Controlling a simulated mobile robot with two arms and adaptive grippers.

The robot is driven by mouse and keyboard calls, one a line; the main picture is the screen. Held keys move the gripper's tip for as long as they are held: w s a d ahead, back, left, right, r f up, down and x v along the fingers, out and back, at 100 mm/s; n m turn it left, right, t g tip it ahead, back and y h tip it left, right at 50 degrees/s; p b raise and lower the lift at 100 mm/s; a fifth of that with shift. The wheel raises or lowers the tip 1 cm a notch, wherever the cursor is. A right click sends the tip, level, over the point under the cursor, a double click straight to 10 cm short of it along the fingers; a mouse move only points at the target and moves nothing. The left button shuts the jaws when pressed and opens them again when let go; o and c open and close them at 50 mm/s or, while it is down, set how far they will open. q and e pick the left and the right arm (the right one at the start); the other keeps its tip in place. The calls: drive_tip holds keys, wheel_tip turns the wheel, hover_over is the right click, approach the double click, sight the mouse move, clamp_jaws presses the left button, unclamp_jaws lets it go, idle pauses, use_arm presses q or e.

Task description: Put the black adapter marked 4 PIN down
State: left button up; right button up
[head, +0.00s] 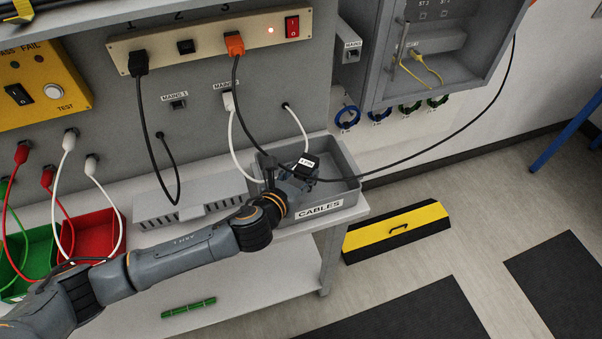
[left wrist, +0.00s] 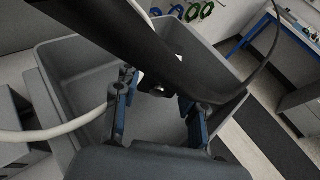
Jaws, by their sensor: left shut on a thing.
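The black adapter (head: 312,172) with its white label shows in the head view at the end of my left arm, above the grey tray marked CABLES (head: 348,199). My left gripper (head: 295,177) is shut on it, over the inside of the tray. In the left wrist view my left gripper (left wrist: 158,90) has its two fingers on either side of a dark piece with a white patch, the adapter (left wrist: 151,84). The tray's walls (left wrist: 85,48) surround it there. A thick black cable hides part of the adapter. My right gripper is in neither view.
A black cable from the orange plug (head: 234,44) at socket 3 runs down to the gripper. A white cable (head: 236,140) hangs into the tray. Another black cable (head: 440,161) runs right from the tray area. A grey slotted cover (head: 190,205) lies left of the tray.

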use_arm(q)
drive_tip(key=shift+s+a+f, duration=0.1)
drive_tip(key=shift+s+f, duration=0.15)
drive_tip(key=shift+f, duration=0.4)
drive_tip(key=o, duration=1.1)
drive_tip(key=shift+s+f, duration=0.1)
drive_tip(key=shift+f, duration=0.1)
drive_tip(key=shift+o, duration=0.2)
drive_tip(key=shift+r, duration=0.4)
drive_tip(key=shift+s+a+r, duration=0.1)
drive_tip(key=shift+a+r, duration=0.05)
drive_tip(key=r+b+v, duration=0.1)
drive_tip(key=v, duration=1)
drive_tip(key=shift+r, duration=0.2)
